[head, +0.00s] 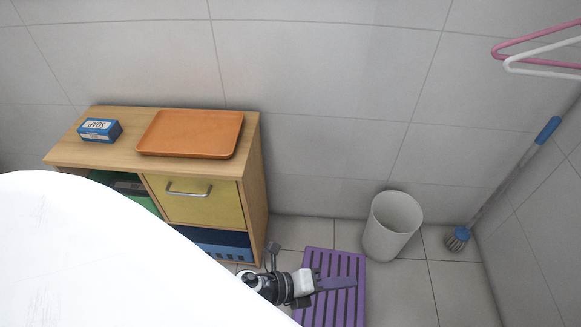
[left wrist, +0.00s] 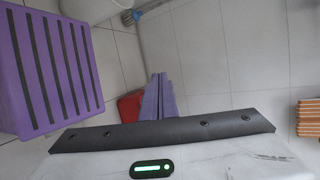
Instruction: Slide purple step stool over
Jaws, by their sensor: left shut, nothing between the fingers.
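The purple step stool (head: 345,308) with dark slots across its top stands on the tiled floor, low in the head view, right of the cabinet. It fills the left side of the left wrist view (left wrist: 42,70). My left gripper (head: 350,283) overlaps the stool's top in the head view. Its purple fingers are closed together and hold nothing. In the left wrist view the fingers (left wrist: 158,92) show to the right of the stool, with floor visible between. I cannot tell its height over the stool. My right gripper is not in view.
A wooden cabinet (head: 257,180) stands left, with an orange tray (head: 190,132) and a soap box (head: 99,130) on top. A white bin (head: 391,228) and a brush (head: 458,238) stand behind and right of the stool. Floor right of the stool is clear.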

